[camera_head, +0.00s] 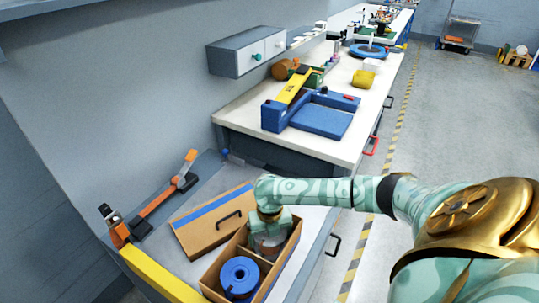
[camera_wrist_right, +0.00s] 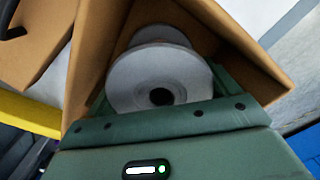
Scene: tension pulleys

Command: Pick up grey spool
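The grey spool (camera_wrist_right: 135,80) sits in the cardboard box (camera_head: 213,281), its round flange and dark centre hole facing the right wrist camera. My right gripper (camera_head: 268,238) reaches down into the far part of the box over it. In the right wrist view, the green fingers are spread on either side of the spool. Any contact with its edges is hard to make out. In the head view the gripper mostly hides the grey spool. A blue spool (camera_head: 240,277) lies in the near part of the box. My left gripper is not in view.
The box's brown lid (camera_head: 205,233) with a blue stripe lies beside it. An orange and black tool (camera_head: 160,200) lies to the left, near a yellow edge (camera_head: 158,276). A white workbench (camera_head: 240,112) with a blue device (camera_head: 320,118) stands beyond.

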